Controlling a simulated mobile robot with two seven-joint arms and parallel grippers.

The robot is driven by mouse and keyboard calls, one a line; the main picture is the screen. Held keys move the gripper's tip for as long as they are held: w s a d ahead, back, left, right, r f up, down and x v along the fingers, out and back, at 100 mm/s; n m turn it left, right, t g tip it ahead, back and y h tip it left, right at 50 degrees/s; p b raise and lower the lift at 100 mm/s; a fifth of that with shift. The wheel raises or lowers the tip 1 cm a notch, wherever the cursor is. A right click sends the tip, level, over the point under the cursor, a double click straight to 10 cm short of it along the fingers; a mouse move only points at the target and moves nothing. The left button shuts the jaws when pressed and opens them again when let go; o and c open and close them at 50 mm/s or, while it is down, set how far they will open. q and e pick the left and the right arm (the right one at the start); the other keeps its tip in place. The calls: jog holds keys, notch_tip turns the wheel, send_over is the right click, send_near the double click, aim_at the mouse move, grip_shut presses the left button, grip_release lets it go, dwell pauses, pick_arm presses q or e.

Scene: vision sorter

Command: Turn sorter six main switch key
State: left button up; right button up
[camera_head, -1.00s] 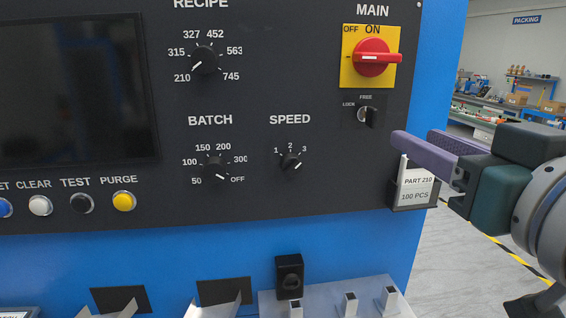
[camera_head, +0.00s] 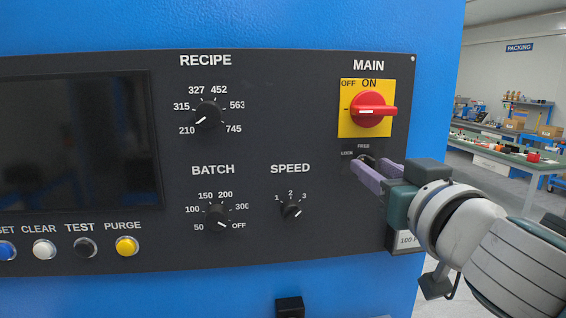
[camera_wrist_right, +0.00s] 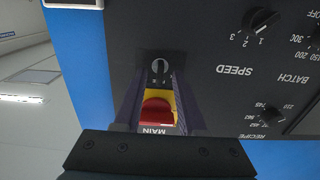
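The main switch key (camera_head: 367,158) is a small dark key switch with LOCK and FREE labels, below the red MAIN knob (camera_head: 369,109) on its yellow plate. In the head view the fingers partly hide it. In the right wrist view the key (camera_wrist_right: 159,65) shows as a round face with an upright bar, just beyond and between the fingertips. My right gripper (camera_head: 366,166) is open, with its purple fingers pointing at the panel on either side of the key. I cannot tell whether they touch it. My left gripper is not in view.
The black panel (camera_head: 310,245) carries the RECIPE knob (camera_head: 209,114), BATCH knob (camera_head: 218,217), SPEED knob (camera_head: 291,209) and several push buttons. A card holder (camera_head: 405,242) at the panel's lower right edge is partly behind my right arm. Workbenches stand in the background at right.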

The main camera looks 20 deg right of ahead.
jog(key=shift+c, duration=0.2)
grip_shut()
